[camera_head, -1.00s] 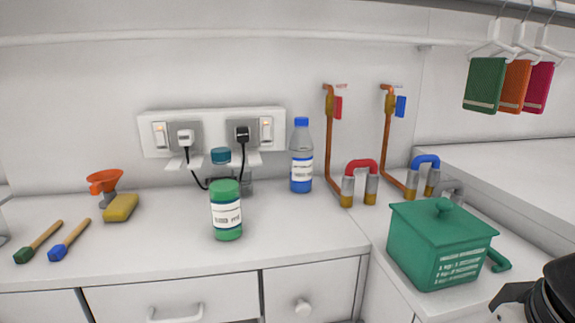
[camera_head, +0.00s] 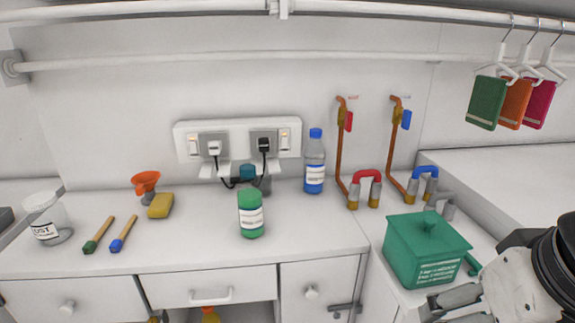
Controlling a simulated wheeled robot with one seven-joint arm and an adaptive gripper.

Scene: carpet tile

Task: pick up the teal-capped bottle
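The teal-capped bottle stands at the back of the counter against the wall, below the sockets. Its teal cap (camera_head: 247,172) shows above the green bottle (camera_head: 251,213), which stands in front and hides most of its body. My gripper (camera_head: 452,303) is at the bottom right corner, in front of the green pot and far from the teal-capped bottle. It is partly cut off by the picture edge, and whether its fingers are apart is unclear.
A blue-capped bottle (camera_head: 314,165) stands to the right. A yellow sponge (camera_head: 160,206), an orange funnel (camera_head: 145,182), two brushes and a clear jar (camera_head: 47,219) are to the left. The green pot (camera_head: 426,249) and pipes are on the right. Plug cables hang near the teal cap.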

